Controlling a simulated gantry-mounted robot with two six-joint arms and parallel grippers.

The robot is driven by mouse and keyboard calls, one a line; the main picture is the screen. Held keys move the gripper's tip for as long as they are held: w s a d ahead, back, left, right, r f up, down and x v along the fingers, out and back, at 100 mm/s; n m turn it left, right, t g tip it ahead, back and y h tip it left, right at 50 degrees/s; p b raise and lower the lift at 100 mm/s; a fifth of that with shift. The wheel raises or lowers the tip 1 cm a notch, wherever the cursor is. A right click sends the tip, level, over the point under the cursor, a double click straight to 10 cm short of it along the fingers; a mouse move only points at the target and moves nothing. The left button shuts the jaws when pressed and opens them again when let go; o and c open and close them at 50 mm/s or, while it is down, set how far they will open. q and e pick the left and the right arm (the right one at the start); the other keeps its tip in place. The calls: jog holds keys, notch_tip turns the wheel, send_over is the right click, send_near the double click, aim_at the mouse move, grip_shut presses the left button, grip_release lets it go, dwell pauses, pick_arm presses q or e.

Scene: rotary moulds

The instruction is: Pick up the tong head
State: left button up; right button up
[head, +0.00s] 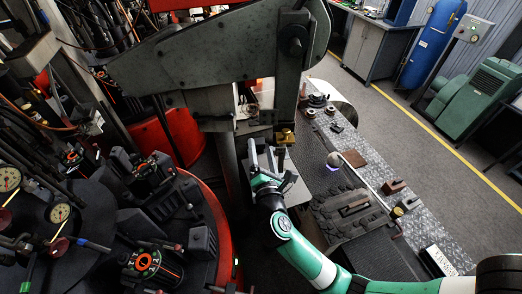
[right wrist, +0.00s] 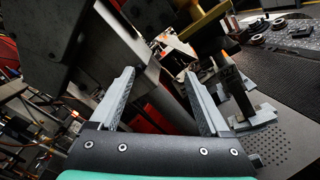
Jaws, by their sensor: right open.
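My right gripper (head: 263,154) is open, and I see nothing between its fingers. In the right wrist view, the open right gripper (right wrist: 159,75) points past a grey column. I cannot tell for certain which thing is the tong head. A thin pale rod (head: 366,183) with a rounded, bluish-lit end (head: 335,161) lies over the bench to the right of the gripper, apart from it. A dark upright piece (right wrist: 236,91) on a light grey plate stands just right of the right finger in the wrist view. My left gripper is not in view.
A large grey machine arm (head: 222,62) hangs above the gripper. A red-rimmed rotary table (head: 222,225) with black moulds stands at left. The patterned metal bench (head: 430,232) holds blocks and round parts. Grey floor (head: 400,130) lies open beyond the bench.

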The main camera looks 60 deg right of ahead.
aim_at(281, 152)
jog(key=s+d+f+n+g+h+b, duration=0.1)
jog(key=s+d+f+n+g, duration=0.15)
jog(key=s+f+n, duration=0.6)
jog(key=shift+m+t, duration=0.35)
jog(key=shift+m, duration=0.2)
jog(key=x, duration=0.5)
jog(key=w+f+x, duration=0.1)
jog(key=x, duration=0.1)
jog(key=shift+w+a, duration=0.2)
jog(key=shift+a, duration=0.05)
jog(key=shift+b+x, duration=0.45)
jog(key=shift+x, duration=2.25)
jog(key=shift+f, duration=0.1)
grip_shut()
